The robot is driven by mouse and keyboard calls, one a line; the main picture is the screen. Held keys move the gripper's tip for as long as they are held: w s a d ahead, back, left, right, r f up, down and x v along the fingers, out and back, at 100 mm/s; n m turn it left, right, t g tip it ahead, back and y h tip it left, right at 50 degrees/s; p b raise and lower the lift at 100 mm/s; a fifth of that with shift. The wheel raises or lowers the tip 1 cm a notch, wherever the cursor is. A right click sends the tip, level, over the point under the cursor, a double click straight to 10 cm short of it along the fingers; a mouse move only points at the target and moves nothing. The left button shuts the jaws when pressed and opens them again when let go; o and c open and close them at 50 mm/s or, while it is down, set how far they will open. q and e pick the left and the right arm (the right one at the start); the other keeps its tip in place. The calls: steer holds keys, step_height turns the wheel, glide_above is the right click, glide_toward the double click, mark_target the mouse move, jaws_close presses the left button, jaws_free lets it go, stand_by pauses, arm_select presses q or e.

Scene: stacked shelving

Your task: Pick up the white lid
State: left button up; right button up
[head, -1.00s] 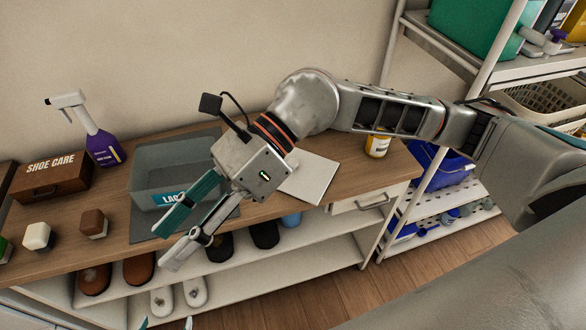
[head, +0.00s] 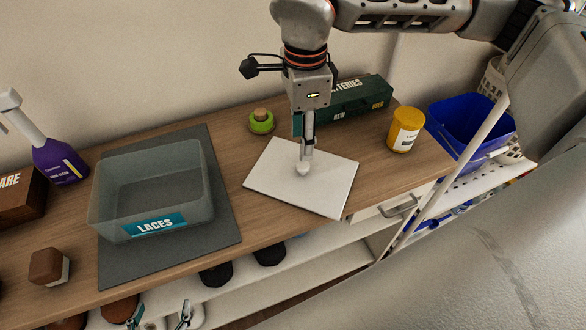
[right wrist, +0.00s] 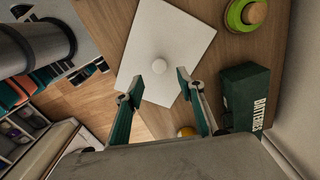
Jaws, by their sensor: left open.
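The white lid (head: 320,190) is a flat square panel with a small round knob (head: 302,169) in its middle. It lies on the wooden counter, right of the bin. My right gripper (head: 306,152) points down over the lid, its fingers by the knob. In the right wrist view the lid (right wrist: 178,40) lies ahead of the right gripper (right wrist: 153,86), whose fingers are spread and empty. The knob (right wrist: 158,66) shows in line with the gap between them.
A green batteries box (head: 350,98), a green round item (head: 261,124) and a yellow jar (head: 404,130) stand near the lid. A blue bin (head: 465,125) is further right.

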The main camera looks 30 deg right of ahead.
mark_target(302, 165)
steer(key=shift+w+f, duration=0.25)
steer(key=shift+f, duration=0.6)
steer(key=shift+s+f, duration=0.25)
steer(key=shift+f, duration=0.45)
steer(key=shift+d+f, duration=0.1)
steer(key=shift+f, duration=2.7)
steer(key=shift+s, duration=0.1)
jaws_close()
